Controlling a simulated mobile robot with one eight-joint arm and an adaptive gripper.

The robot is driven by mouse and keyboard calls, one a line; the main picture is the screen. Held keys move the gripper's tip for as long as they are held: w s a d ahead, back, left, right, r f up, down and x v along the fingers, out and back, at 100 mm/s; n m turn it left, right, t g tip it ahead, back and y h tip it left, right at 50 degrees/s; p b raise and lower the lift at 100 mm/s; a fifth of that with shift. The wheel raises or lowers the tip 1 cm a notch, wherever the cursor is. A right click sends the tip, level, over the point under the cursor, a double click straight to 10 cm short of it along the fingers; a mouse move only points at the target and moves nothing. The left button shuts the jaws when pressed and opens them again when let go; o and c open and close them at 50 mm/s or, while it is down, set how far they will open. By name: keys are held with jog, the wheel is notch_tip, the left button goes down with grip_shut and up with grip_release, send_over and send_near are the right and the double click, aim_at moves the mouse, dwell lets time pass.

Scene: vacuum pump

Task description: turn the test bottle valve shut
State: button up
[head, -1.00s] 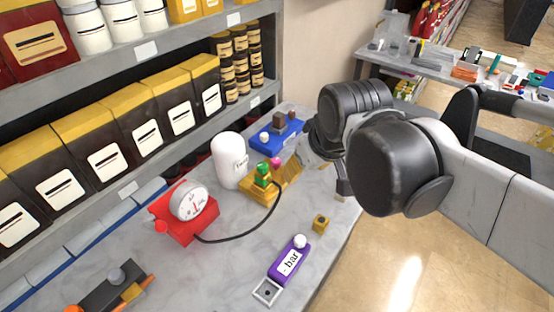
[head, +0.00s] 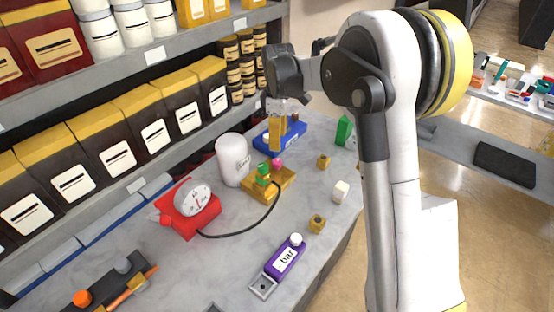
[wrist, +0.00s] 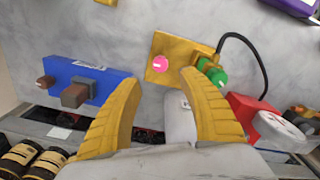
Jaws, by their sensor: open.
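A white bottle (head: 232,158) stands upright on the bench. Beside it is a yellow block (head: 281,182) with a green valve-like part (head: 263,172) and a small pink knob (head: 277,162); a black hose runs from it to the red gauge (head: 181,215). I cannot read which part is named as the test bottle valve. My gripper (head: 277,146) hangs over the back of the bench, near the blue block (head: 293,138), fingers down. In the wrist view its yellow fingers (wrist: 160,84) are spread and empty. The pink knob (wrist: 160,64) shows past the gap; the green part (wrist: 212,72) is partly behind the right finger.
A purple block (head: 282,258) marked "bar", a white cube (head: 340,191) and small yellow cubes (head: 317,223) lie at the right. A green block (head: 343,131) is near the right edge. Shelves of boxes (head: 147,120) line the left.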

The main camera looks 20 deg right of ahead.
aim_at(278, 161)
notch_tip(278, 161, down, 10)
jog(key=b, duration=0.3)
grip_shut()
